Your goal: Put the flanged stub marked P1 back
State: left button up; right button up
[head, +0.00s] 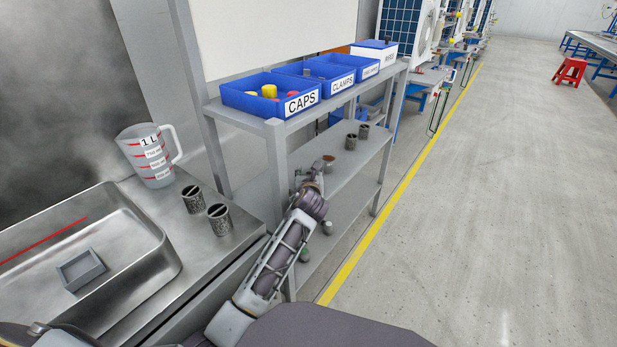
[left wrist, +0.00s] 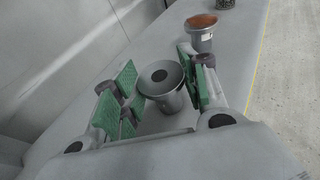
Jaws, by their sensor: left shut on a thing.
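In the left wrist view a grey flanged stub (left wrist: 161,78) with a round dark bore stands between the green-padded fingers of my left gripper (left wrist: 158,92), which is shut on it. No P1 mark can be read. A second grey flanged piece (left wrist: 201,33) with an orange-brown top stands just beyond the right finger on the grey surface. In the head view my left gripper (head: 312,178) is at the near end of the rack's middle shelf, and the held stub cannot be made out there. The brown-topped piece (head: 328,161) shows just behind it. My right gripper is not in view.
The grey rack (head: 277,175) carries blue bins on top, including CAPS (head: 300,102) and CLAMPS (head: 342,85). Dark cylinders (head: 357,137) stand farther along the shelf. A steel bench with a tray (head: 150,262), jug (head: 150,160) and two cylinders (head: 206,210) is left.

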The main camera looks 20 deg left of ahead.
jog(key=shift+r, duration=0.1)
pick_arm(q)
jog(key=o, duration=1)
jog(key=shift+f, duration=0.1)
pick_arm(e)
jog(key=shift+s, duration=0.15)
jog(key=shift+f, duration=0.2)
pick_arm(q)
jog(key=shift+s, duration=0.15)
jog(key=shift+s+d+r+p, duration=0.2)
jog(key=shift+s+r+p, duration=0.2)
jog(key=shift+s, duration=0.2)
jog(key=p+v, duration=0.3)
jog(key=v, duration=0.6)
jog(key=shift+s+d+r+p, duration=0.1)
jog(key=shift+s+d+p, duration=0.1)
jog(key=shift+s+p, duration=0.35)
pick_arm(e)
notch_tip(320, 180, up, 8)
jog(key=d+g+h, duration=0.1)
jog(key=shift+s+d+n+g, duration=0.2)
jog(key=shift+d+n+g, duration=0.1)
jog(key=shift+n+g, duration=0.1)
